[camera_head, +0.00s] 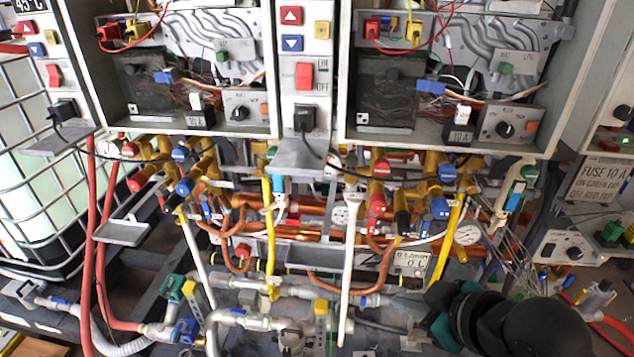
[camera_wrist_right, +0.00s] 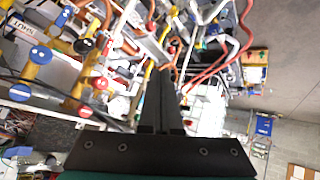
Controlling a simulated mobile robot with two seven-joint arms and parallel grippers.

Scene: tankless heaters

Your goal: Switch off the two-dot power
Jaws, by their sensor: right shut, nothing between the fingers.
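Two red power rocker switches show in the head view. One red switch (camera_head: 304,76) is on the middle white control strip, with ON/OFF lettering beside it. The other red switch (camera_head: 54,75) is on the left strip. I cannot make out dot marks on either strip. My right gripper (camera_head: 398,302) is low at the right, in front of the lower pipes and well below both switches. In the right wrist view its two dark fingers (camera_wrist_right: 166,75) lie together, shut with nothing between them. My left gripper is not in view.
Black plugs with cables (camera_head: 304,118) sit below the switches. Red, blue and yellow valves (camera_head: 380,168) and pipes crowd the space under the heater boxes. A white pipe (camera_head: 348,250) stands near my right gripper. A caged tank (camera_head: 35,160) is at the left.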

